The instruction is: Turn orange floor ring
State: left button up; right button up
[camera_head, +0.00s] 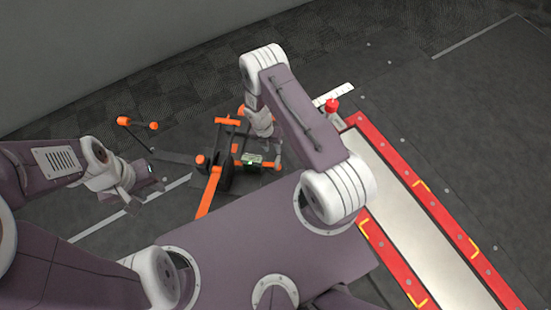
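A black device with orange parts (229,122) stands on the dark floor near the picture's middle, and an orange strap (208,195) runs down from it. I cannot make out a clear orange floor ring; it may be hidden by my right arm or be one of the small orange parts. My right gripper (268,158) points down over the right side of this device. It is partly hidden by its own wrist, and contact is unclear. My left gripper (148,178) is left of the device, apart from it, with nothing visible in it. Its finger gap is too small to judge.
A bar with orange ends (137,132) lies at the upper left. A grey wall (120,50) stands behind. The floor at far right is clear.

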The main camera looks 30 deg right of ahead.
aim_at(277, 160)
jog(key=f+b, duration=0.2)
jog(key=f, duration=0.1)
jog(key=f+b, duration=0.2)
jog(key=s+d+f+b, duration=0.1)
jog(key=f+b, duration=0.1)
jog(key=f, duration=0.1)
jog(key=shift+s+d+f, duration=0.1)
jog(key=shift+f, duration=0.25)
jog(key=shift+r, duration=0.1)
grip_shut()
